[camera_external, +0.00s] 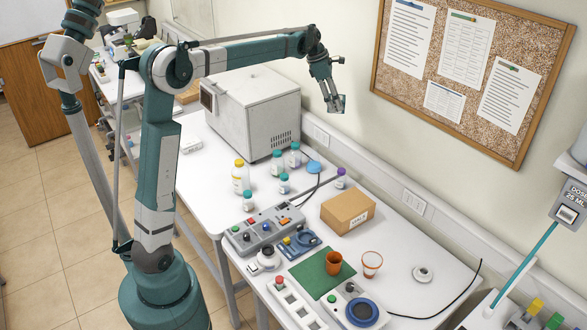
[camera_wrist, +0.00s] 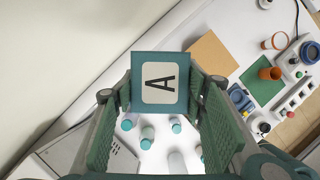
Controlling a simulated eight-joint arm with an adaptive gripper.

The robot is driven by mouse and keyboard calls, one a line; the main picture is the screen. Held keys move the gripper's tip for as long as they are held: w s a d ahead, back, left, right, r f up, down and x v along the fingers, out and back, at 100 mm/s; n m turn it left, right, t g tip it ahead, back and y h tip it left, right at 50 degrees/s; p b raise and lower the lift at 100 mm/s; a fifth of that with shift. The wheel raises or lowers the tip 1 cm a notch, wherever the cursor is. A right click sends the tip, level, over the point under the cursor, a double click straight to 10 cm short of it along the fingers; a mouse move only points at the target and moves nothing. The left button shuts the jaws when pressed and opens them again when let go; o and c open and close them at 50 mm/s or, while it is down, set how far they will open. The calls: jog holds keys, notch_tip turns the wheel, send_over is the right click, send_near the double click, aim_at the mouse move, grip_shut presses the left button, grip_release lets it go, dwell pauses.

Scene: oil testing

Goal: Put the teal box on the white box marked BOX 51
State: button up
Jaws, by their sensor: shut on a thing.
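The teal box (camera_wrist: 160,68) shows a white label with a black letter A in the wrist view. It sits between the fingers of my gripper (camera_wrist: 163,92), which is shut on it. In the external view my gripper (camera_external: 333,99) hangs high at the upper middle, in front of the wall, with the teal box (camera_external: 340,105) at its tip, well above the table. I can read no BOX 51 marking in either view. A small flat white thing (camera_external: 191,144) lies on the table at left, its marking too small to read.
A large white appliance (camera_external: 252,108) stands at the back of the table. Several capped bottles (camera_external: 240,176) stand in front of it. A cardboard box (camera_external: 346,211), a control panel (camera_external: 264,230) and an orange cup (camera_external: 333,263) stand nearer. A corkboard (camera_external: 470,75) hangs at right.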

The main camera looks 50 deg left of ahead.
jog(key=s+a+n, duration=0.1)
jog(key=s+a, duration=0.3)
jog(key=a, duration=1)
jog(key=s+a+n+y, duration=0.1)
jog(key=s+a, duration=0.4)
jog(key=a, duration=0.9)
jog(key=s+a+n+t+p, duration=0.1)
jog(key=s+a, duration=0.4)
jog(key=a, duration=0.8)
jog(key=shift+a+f+n, duration=0.1)
jog(key=shift+a+n, duration=0.3)
jog(key=shift+n, duration=0.3)
jog(key=s+a, duration=0.4)
jog(key=a, duration=0.1)
jog(key=s+a+n+y, duration=0.1)
jog(key=s+a, duration=0.4)
jog(key=a, duration=0.1)
jog(key=s+a+n, duration=0.1)
jog(key=s+a, duration=0.4)
jog(key=a, duration=0.1)
jog(key=shift+a+f, duration=0.1)
jog(key=shift+a, duration=0.15)
jog(key=s+a+n+y, duration=0.1)
jog(key=s+a+n, duration=0.1)
jog(key=s+a, duration=1.15)
notch_tip(320, 180, down, 26)
jog(key=s+d, duration=0.1)
jog(key=shift+s+d+p, duration=0.3)
jog(key=shift+p, duration=0.05)
jog(key=shift+f, duration=0.2)
